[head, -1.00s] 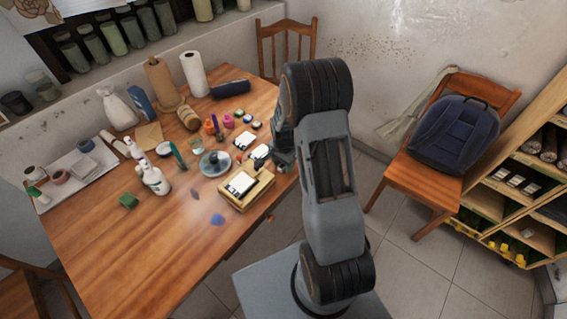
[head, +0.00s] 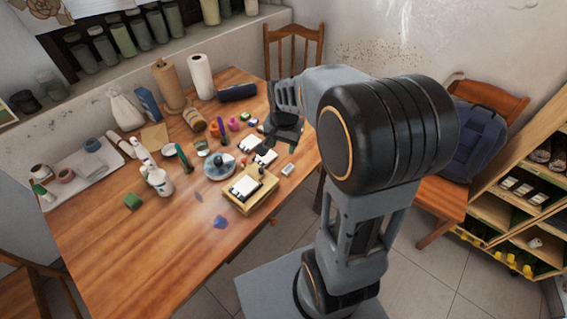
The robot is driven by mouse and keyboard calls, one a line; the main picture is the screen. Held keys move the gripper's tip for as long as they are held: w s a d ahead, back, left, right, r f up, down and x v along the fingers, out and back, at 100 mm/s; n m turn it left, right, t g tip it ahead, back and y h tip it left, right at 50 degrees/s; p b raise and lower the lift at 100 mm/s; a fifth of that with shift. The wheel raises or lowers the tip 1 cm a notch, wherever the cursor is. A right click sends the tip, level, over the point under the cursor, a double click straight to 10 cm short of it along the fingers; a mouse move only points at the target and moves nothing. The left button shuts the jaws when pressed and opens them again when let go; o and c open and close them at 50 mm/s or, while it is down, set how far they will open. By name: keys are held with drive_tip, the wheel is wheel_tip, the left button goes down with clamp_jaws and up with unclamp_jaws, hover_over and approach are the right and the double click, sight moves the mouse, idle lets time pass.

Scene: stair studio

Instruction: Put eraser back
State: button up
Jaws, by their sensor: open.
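A small pale grey-white block (head: 288,169), which looks like the eraser, lies on the table (head: 180,245) near its right edge. It is just right of a light wooden box (head: 259,197) with a white-topped item (head: 245,187) on it. My gripper (head: 274,139) is above the far right part of the table, behind the block and apart from it. It is open and seems empty; the fingertips are small and dark, and partly blend with items behind.
White card-like pieces (head: 265,157) and a round grey dish (head: 219,167) are near the box. The front of the table is mostly clear. A chair with a backpack (head: 472,140) stands right.

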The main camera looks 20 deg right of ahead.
drive_tip(key=s+a+r+n+t, duration=0.1)
drive_tip(key=s+a+r+n, duration=0.1)
drive_tip(key=s, duration=0.4)
drive_tip(key=s+a+r+n+t, duration=0.1)
drive_tip(key=s+a+r+n, duration=0.2)
drive_tip(key=s+n, duration=0.3)
drive_tip(key=shift+a+r+n, duration=0.25)
drive_tip(key=shift+a+n, duration=0.2)
drive_tip(key=shift+n, duration=0.15)
drive_tip(key=shift+r, duration=0.1)
drive_tip(key=shift+c, duration=0.7)
